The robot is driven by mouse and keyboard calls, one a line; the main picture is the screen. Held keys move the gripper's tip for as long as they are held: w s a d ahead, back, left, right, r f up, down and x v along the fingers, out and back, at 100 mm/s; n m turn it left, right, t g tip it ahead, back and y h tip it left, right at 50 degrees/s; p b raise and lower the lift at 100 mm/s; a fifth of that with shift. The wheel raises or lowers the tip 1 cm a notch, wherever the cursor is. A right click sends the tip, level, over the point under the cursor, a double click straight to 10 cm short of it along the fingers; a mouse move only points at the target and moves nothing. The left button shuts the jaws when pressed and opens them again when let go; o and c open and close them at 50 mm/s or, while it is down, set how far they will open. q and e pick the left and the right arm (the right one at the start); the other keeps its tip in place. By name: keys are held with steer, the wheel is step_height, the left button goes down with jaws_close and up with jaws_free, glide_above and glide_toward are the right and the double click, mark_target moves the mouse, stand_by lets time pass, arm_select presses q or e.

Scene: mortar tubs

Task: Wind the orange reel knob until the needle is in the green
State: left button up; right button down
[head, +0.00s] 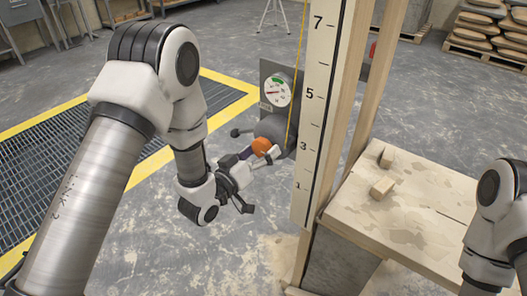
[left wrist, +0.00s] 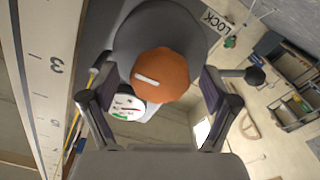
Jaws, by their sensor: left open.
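The orange reel knob (head: 261,146) sits on the front of a dark grey reel (head: 272,130). In the left wrist view the knob (left wrist: 160,75) is seen face-on with a white mark on it. The dial (head: 277,92) above has a green band at its top. Its red needle points left, outside the green. The dial (left wrist: 126,104) is partly hidden behind the knob in the left wrist view. My left gripper (head: 257,157) is open, with one finger on each side of the knob. Contact is not visible. My right gripper is out of view.
A numbered wooden scale board (head: 322,100) stands close right of the reel, with a yellow line before it. A black ball-ended lever (head: 236,132) sticks out left of the reel; a LOCK label (left wrist: 215,21) is nearby. A wooden bench (head: 420,200) stands at right.

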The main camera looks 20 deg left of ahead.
arm_select(q)
steer(key=shift+w+d, duration=0.2)
steer(key=shift+w, duration=0.4)
steer(key=c, duration=1.2)
steer(key=shift+m, duration=0.4)
steer(key=m+b, duration=0.1)
steer(key=m, duration=0.4)
steer(key=shift+a, duration=0.1)
steer(key=m+b, duration=0.2)
steer(key=m, duration=0.3)
steer(key=shift+a+m, duration=0.1)
steer(key=shift+m, duration=0.2)
steer(key=m+b, duration=0.2)
steer(key=m, duration=0.3)
steer(key=m+b, duration=0.2)
steer(key=m, duration=0.3)
steer(key=shift+r, duration=0.1)
